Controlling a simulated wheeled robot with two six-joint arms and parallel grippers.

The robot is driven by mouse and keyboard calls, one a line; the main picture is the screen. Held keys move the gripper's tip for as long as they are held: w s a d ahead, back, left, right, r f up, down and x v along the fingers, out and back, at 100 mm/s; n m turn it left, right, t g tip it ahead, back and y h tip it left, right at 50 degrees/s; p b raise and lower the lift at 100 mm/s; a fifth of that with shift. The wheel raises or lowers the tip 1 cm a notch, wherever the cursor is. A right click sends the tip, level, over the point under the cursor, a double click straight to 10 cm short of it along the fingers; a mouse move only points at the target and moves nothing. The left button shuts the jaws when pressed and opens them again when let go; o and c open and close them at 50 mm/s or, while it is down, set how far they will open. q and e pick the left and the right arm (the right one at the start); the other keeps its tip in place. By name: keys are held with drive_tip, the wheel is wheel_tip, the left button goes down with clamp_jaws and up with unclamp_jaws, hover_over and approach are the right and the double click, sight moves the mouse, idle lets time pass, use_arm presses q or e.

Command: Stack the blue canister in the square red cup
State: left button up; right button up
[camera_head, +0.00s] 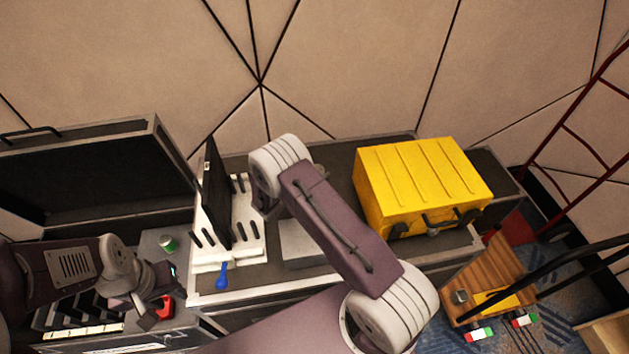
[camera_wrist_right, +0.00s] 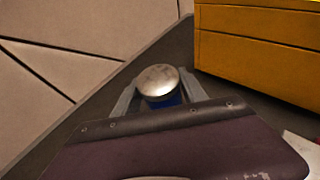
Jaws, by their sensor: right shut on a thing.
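The blue canister (camera_wrist_right: 172,101) has a silver domed top and shows in the right wrist view. My right gripper (camera_wrist_right: 158,88) is shut on it, a finger on each side. In the head view my right arm hides the right gripper and the canister. The red cup (camera_head: 166,308) is at the lower left of the head view, on the grey case top, right beside my left gripper (camera_head: 160,299). The left fingers partly cover the cup, and I cannot tell whether they touch or grip it.
A green canister (camera_head: 168,243) stands behind the left gripper. A white rack (camera_head: 208,259) with black slots and a blue-handled item (camera_head: 222,275) are right of it. A yellow case (camera_head: 420,185) sits on the right of the dark bench. An open black case (camera_head: 90,180) is at left.

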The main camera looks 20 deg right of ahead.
drive_tip(key=shift+w+f, duration=0.45)
drive_tip(key=shift+w, duration=0.3)
drive_tip(key=shift+f, duration=2.1)
drive_tip(key=o, duration=1.5)
drive_tip(key=shift+s+r, duration=0.1)
drive_tip(key=shift+r, duration=0.15)
drive_tip(key=shift+s+a+r, duration=0.1)
drive_tip(key=shift+a, duration=0.2)
drive_tip(key=shift+o, duration=0.2)
drive_tip(key=v, duration=1.1)
